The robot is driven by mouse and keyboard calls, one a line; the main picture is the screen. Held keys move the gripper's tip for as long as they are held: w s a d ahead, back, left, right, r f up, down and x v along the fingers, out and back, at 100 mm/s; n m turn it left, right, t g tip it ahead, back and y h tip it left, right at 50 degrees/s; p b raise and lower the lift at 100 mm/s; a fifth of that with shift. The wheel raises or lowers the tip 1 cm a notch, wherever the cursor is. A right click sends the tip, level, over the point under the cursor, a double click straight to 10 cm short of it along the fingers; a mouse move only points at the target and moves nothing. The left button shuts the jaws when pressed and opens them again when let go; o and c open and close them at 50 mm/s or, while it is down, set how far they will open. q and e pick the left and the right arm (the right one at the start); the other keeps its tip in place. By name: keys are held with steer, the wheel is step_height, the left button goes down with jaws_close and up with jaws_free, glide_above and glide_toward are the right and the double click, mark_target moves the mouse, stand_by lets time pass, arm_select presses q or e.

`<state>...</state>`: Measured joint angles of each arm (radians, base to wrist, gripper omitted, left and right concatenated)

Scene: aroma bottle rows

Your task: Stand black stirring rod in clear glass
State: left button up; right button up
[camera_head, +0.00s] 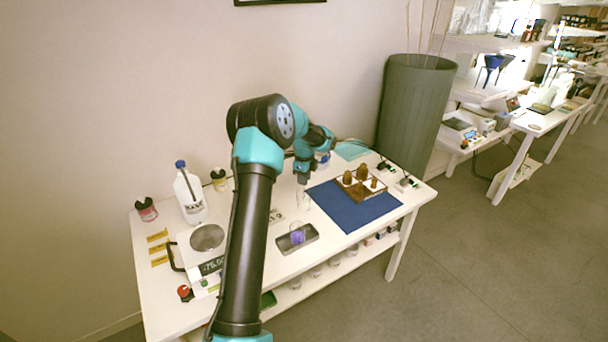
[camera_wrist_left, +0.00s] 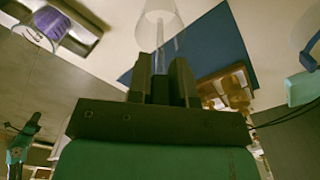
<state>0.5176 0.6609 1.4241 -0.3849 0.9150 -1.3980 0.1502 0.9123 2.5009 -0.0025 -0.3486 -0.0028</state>
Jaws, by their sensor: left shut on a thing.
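The clear glass (camera_head: 304,201) stands on the white table at the left edge of the blue mat. My left gripper (camera_head: 303,179) points down right above it. In the left wrist view the clear glass (camera_wrist_left: 160,14) lies just beyond the fingers of my left gripper (camera_wrist_left: 162,78). The gripper is shut on the stirring rod (camera_wrist_left: 161,42). The thin grey length of the rod runs from between the fingers into the outline of the glass. Whether its tip touches the bottom cannot be told. My right gripper cannot be made out.
A glass with purple contents (camera_head: 297,236) stands on a grey tray (camera_head: 281,246) in front. The blue mat (camera_head: 345,214) holds a wooden rack (camera_head: 376,192) of brown bottles. A scale (camera_head: 207,238), white bottle (camera_head: 190,195) and small jars stand at left.

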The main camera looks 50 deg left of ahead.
arm_select(q)
steer(key=shift+f, duration=1.45)
steer(key=o, duration=0.9)
step_height(320, 180, up, 18)
steer(key=shift+f, duration=0.25)
stand_by(0.5)
